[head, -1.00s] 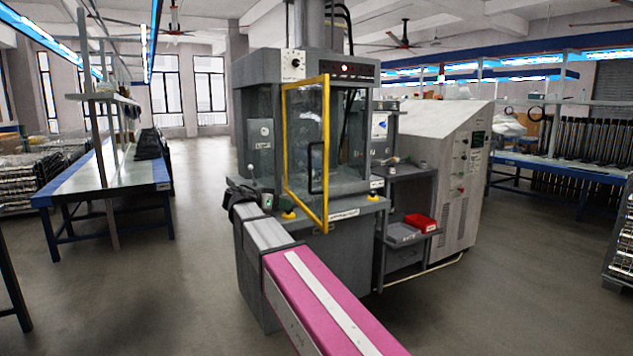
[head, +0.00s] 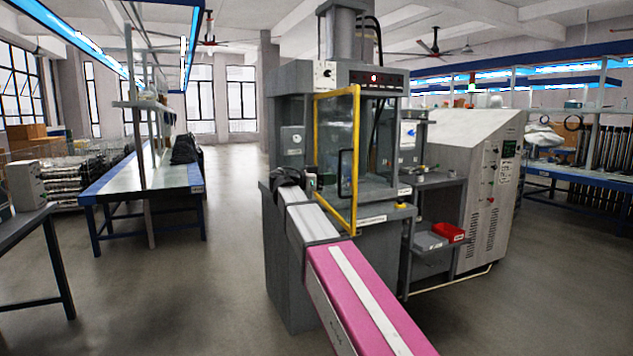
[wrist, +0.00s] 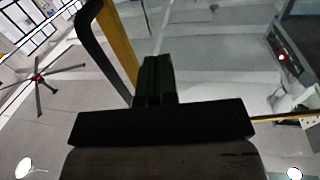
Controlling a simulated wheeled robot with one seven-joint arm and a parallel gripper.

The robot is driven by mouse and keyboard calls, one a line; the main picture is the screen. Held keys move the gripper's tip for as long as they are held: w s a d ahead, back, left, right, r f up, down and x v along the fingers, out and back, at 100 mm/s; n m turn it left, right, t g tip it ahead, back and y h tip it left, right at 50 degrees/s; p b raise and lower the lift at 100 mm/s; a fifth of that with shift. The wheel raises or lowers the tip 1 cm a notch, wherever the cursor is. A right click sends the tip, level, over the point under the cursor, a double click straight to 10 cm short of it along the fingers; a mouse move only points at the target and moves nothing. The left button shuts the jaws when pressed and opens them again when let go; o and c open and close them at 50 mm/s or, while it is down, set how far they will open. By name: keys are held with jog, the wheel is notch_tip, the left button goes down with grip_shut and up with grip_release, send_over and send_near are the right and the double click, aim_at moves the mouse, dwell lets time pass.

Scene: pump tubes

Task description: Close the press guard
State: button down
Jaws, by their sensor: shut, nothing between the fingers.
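The press guard (head: 336,140) is a clear panel in a yellow frame on the front of the grey press (head: 300,80). In the head view it stands open, swung out from its left side, with its right edge nearer to me. Its black handle (head: 345,173) is near that free edge. My gripper (head: 312,182) is at the guard's left, low beside the panel; its fingertips are small there. In the wrist view my gripper (wrist: 158,75) is shut and empty, with the black handle (wrist: 92,35) and yellow frame (wrist: 121,45) to its left. Whether it touches the guard I cannot tell.
A side shelf with a red bin (head: 449,232) and a light cabinet (head: 465,180) stand right of the press. A blue-edged workbench (head: 140,180) is at the left. The floor (head: 190,290) between it and the press is clear.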

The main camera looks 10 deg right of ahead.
aim_at(349, 178)
jog(key=shift+w+d, duration=0.2)
jog(key=shift+d, duration=0.9)
jog(key=shift+w+d, duration=0.15)
jog(key=shift+d, duration=0.9)
jog(key=shift+d, duration=0.15)
